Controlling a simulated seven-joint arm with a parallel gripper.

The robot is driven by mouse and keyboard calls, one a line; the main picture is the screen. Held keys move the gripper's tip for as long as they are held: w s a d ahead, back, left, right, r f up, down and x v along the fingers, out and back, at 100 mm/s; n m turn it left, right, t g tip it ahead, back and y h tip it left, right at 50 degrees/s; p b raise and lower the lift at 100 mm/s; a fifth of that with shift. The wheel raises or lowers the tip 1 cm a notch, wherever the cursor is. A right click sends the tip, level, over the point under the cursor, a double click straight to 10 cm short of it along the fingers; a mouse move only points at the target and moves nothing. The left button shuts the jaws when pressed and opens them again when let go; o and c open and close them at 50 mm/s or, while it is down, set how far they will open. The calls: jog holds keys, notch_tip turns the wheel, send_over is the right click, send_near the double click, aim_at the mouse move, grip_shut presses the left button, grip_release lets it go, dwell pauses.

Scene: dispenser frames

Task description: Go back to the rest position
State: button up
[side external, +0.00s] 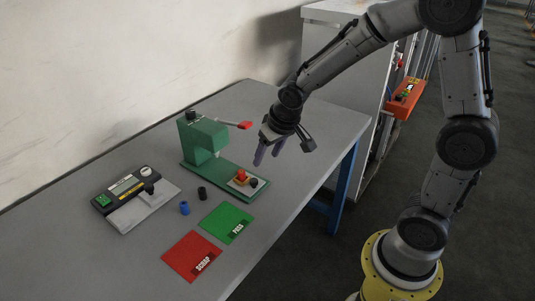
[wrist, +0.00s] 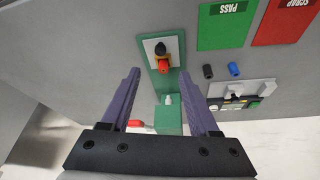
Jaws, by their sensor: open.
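My gripper (side external: 270,150) hangs above the table, over the green press-like device (side external: 205,137) and close to its red-tipped lever (side external: 238,125). Its two purple fingers are apart with nothing between them, and the wrist view shows the same open gripper (wrist: 165,88). Beyond the fingertips in the wrist view lies the device's base plate with a small red piece (wrist: 163,66) and a black knob (wrist: 160,48). The red piece also shows on the base in the side view (side external: 241,175).
A black cylinder (side external: 202,193) and a blue cylinder (side external: 184,208) stand on the grey table (side external: 120,255). Near them lie a green PASS mat (side external: 226,222), a red SCRAP mat (side external: 191,257) and a gauge with a display (side external: 127,186). A grey cabinet (side external: 340,55) stands behind the table.

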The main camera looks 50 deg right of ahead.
jog(key=s+a+r+t, duration=0.1)
jog(key=s+r+t, duration=0.1)
jog(key=s+r, duration=0.35)
jog(key=s+r+t, duration=0.1)
jog(key=s+r, duration=0.2)
jog(key=r, duration=0.5)
jog(key=s+a+f+n+g+y, duration=0.1)
jog(key=s+a+f+n, duration=0.1)
jog(key=s, duration=1.1)
jog(key=shift+s+f+n+g, duration=0.15)
jog(key=shift+n+g, duration=0.15)
jog(key=shift+n, duration=0.2)
